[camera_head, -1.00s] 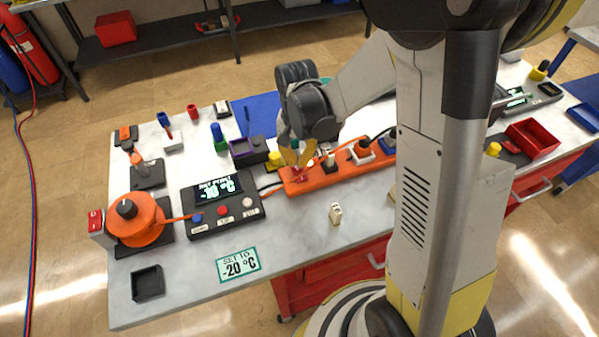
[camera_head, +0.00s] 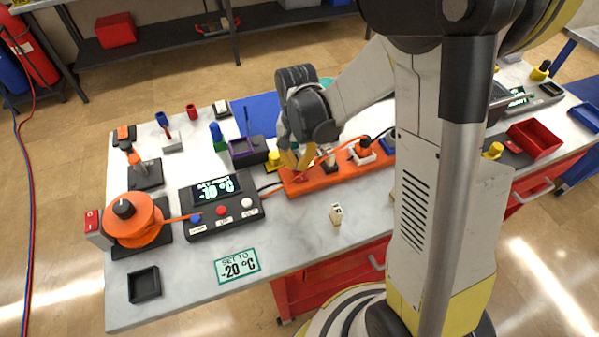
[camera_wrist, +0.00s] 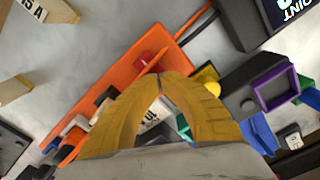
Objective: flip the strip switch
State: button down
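The orange power strip (camera_head: 345,170) lies along the bench with plugs in its sockets. Its red switch (camera_wrist: 146,58) sits at the strip end near the controller, just beyond my fingertips in the wrist view. My gripper (camera_head: 298,167) is over that end, pointing down. In the wrist view my gripper's (camera_wrist: 160,76) yellow fingers curve together with tips meeting and nothing seen between them. I cannot tell whether the tips touch the switch or which way it is tipped. In the head view the fingers largely hide the switch.
A black controller (camera_head: 222,204) with a lit display and several buttons stands left of the strip. A beige block (camera_head: 336,214) and "-20 °C" card (camera_head: 238,266) lie in front.

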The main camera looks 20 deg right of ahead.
jog(key=shift+f+b, duration=0.4)
jog(key=shift+f, duration=0.05)
jog(key=shift+r, duration=0.1)
jog(key=shift+r+p, duration=2.45)
jog(key=shift+r, duration=1)
jog(key=shift+s+r, duration=0.15)
jog(key=shift+r, duration=0.2)
jog(key=s+r+n+t+b, duration=0.6)
jog(key=s+r+t+b, duration=0.1)
jog(key=s, duration=0.5)
jog(key=shift+s+b, duration=0.2)
jog(key=shift+b, duration=0.25)
